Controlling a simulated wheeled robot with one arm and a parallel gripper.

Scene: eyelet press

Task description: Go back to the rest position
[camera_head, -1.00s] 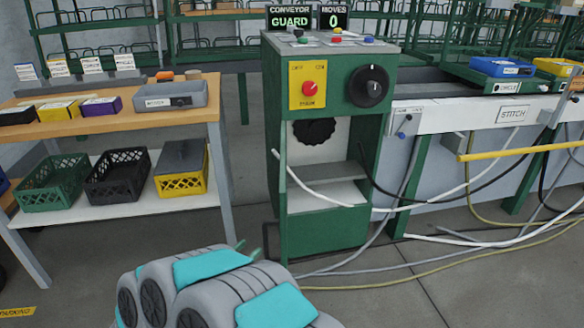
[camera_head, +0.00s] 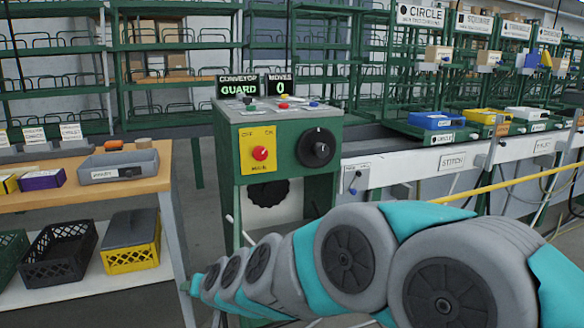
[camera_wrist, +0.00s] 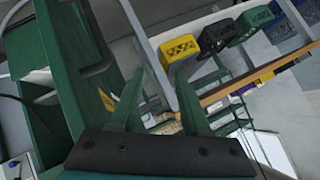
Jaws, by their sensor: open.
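My gripper (camera_wrist: 158,98) shows in the wrist view with its two green fingers apart and nothing between them. In the head view my grey and teal arm stretches from the lower right corner toward the lower left, in front of the green control cabinet (camera_head: 304,160). The arm's far end is near the right leg of the wooden table; the fingers are not clear there. The cabinet has a yellow panel with a red knob (camera_head: 260,153) and a black dial (camera_head: 317,147). Its display (camera_head: 238,86) reads CONVEYOR GUARD, with MOVES 0 beside it.
The wooden table (camera_head: 120,190) at left holds a grey bin (camera_head: 118,166) and boxes. Crates, including a yellow one (camera_head: 131,256), stand on its lower shelf. A white conveyor rail (camera_head: 400,172) with blue and yellow trays runs right. Green racks stand behind.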

